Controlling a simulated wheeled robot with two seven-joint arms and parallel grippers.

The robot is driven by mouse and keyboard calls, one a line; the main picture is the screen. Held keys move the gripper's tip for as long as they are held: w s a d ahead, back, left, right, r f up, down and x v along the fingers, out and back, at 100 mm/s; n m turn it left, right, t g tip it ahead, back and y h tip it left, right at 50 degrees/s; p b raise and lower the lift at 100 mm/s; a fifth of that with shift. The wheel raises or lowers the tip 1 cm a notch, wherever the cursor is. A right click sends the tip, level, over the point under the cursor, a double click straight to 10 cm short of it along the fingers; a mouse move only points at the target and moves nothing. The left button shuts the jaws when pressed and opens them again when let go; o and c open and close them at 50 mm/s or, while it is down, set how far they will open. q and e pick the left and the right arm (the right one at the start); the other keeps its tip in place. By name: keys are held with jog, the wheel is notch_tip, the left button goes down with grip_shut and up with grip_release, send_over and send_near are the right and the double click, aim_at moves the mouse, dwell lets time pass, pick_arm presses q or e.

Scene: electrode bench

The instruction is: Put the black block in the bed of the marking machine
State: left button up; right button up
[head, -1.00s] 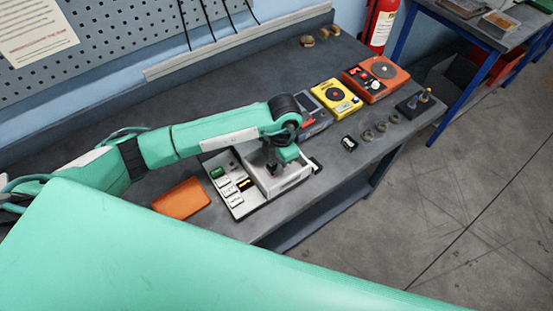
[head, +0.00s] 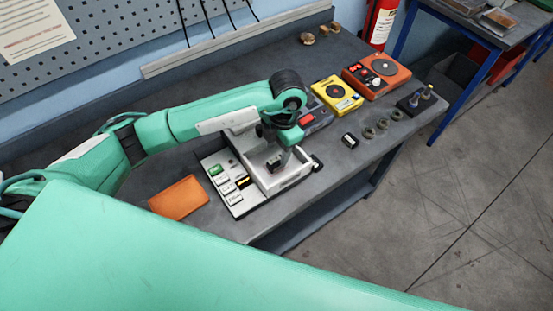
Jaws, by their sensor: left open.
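The marking machine (head: 232,196) stands near the bench's front edge, with a light-walled open bed (head: 296,177) and a keypad of white, green and dark keys. My left gripper (head: 277,157) is over the bed, pointing down, with its jaws open. A small dark shape (head: 275,166) shows in the bed just below the fingers. It looks like the black block, but it is partly hidden and hard to tell from the fingertips. My right gripper is not in view.
A small black piece with a pale face (head: 349,140) lies right of the machine, near several metal rings (head: 369,133). A yellow device (head: 336,95) and an orange device (head: 377,73) stand behind. An orange plate (head: 179,196) lies to the left.

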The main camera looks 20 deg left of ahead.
pick_arm(q)
notch_tip(320, 180, up, 7)
jog(key=b, duration=0.1)
jog(key=shift+w+d+b, duration=0.3)
jog(key=shift+b, duration=0.1)
dwell(0.3)
